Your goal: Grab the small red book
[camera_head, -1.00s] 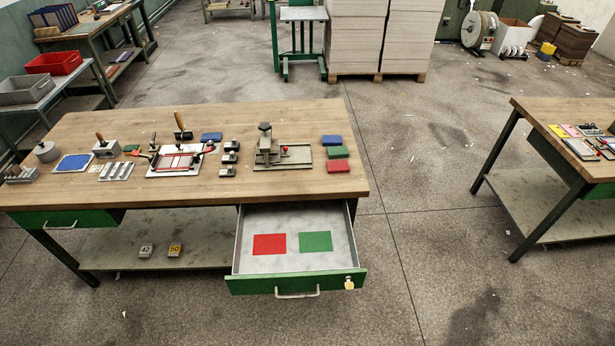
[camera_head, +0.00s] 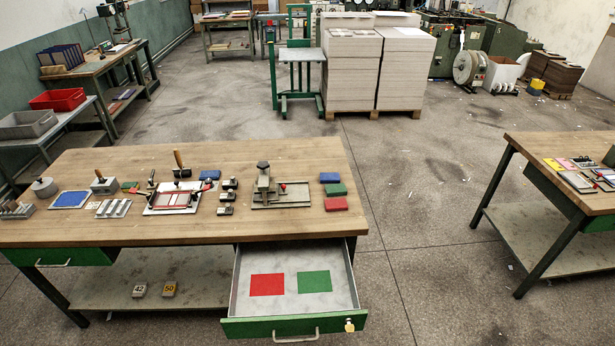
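A small red book (camera_head: 335,204) lies flat near the right front corner of the wooden workbench (camera_head: 110,227). A green book (camera_head: 335,189) lies just behind it, and a blue one (camera_head: 329,177) behind that. The open drawer (camera_head: 292,325) below the bench's right part holds a flat red rectangle (camera_head: 267,284) and a flat green rectangle (camera_head: 314,282) on its grey floor. Neither of my grippers shows in the head view.
A grey metal fixture (camera_head: 281,195) stands left of the books, beside several small dark blocks (camera_head: 227,196). The drawer juts out at the front. Clear floor (camera_head: 425,200) separates the bench from another table (camera_head: 590,205) at right.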

